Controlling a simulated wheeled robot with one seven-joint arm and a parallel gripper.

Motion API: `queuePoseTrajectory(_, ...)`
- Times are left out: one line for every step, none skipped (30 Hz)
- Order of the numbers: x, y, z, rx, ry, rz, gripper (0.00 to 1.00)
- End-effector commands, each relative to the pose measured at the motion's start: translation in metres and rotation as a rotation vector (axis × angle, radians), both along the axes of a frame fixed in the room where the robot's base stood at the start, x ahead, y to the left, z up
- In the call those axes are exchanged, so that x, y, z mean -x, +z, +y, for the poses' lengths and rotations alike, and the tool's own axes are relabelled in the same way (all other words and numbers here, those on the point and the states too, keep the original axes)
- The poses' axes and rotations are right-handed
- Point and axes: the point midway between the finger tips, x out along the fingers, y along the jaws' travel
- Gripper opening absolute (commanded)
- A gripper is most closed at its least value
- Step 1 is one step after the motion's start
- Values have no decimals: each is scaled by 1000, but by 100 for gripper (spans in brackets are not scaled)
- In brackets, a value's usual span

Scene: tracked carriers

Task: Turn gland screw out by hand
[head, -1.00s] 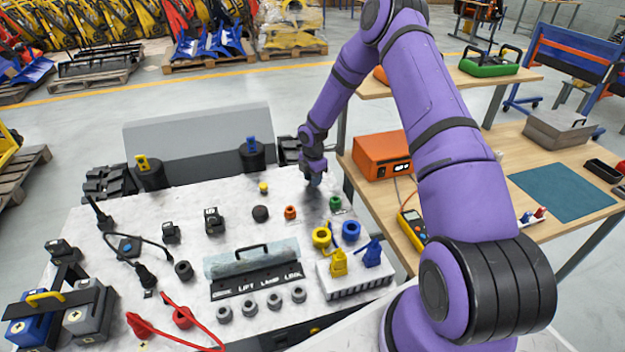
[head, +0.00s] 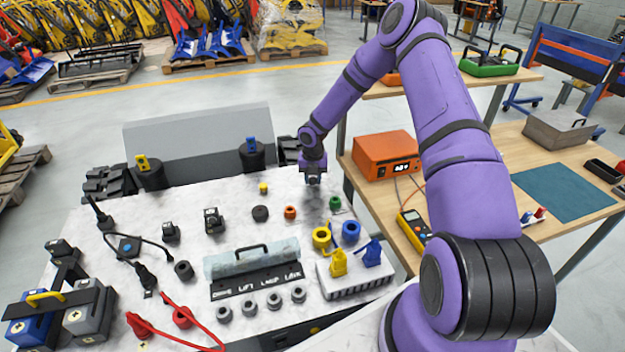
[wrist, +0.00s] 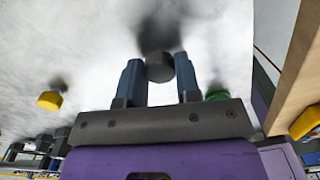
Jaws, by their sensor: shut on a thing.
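My gripper (head: 313,180) is over the far right part of the pale worktop (head: 235,232). In the wrist view my gripper (wrist: 159,75) has its two blue-grey fingers on either side of a short dark grey round piece (wrist: 158,66), shut on it. This piece looks like the gland screw, but its thread does not show. A dark shadow lies on the worktop beyond it, and the piece appears clear of the surface. In the head view the piece is too small to make out under the gripper.
A green ring (head: 335,203), an orange ring (head: 290,212), a black disc (head: 260,213) and a yellow knob (head: 263,188) stand near the gripper. Yellow (head: 321,237) and blue (head: 351,231) rings are closer. A wooden bench (head: 400,213) with an orange box (head: 385,154) borders the right side.

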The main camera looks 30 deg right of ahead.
Motion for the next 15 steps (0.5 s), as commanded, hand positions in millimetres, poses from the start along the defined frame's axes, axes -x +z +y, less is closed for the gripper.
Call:
queuePoseTrajectory(1, -1, 1, -1, 1, 2, 14)
queuePoseTrajectory(1, -1, 1, -1, 4, 2, 14)
queuePoseTrajectory(1, -1, 1, -2, 18, 1, 14)
queuePoseTrajectory(1, -1, 1, -2, 36, 1, 14)
queuePoseTrajectory(1, -1, 0, -2, 62, 1, 14)
queuePoseTrajectory(1, -1, 0, -3, 107, 1, 14)
queuePoseTrajectory(1, -1, 0, -3, 146, 1, 14)
queuePoseTrajectory(1, -1, 0, -3, 188, 1, 14)
queuePoseTrajectory(1, -1, 0, -2, 243, 2, 14)
queuePoseTrajectory(1, -1, 0, -2, 284, 2, 14)
queuePoseTrajectory(1, -1, 0, -3, 325, 1, 14)
queuePoseTrajectory(1, -1, 0, -3, 377, 1, 14)
queuePoseTrajectory(1, -1, 0, -3, 416, 0, 14)
queuePoseTrajectory(1, -1, 0, -3, 456, 2, 14)
queuePoseTrajectory(1, -1, 0, -3, 510, 1, 14)
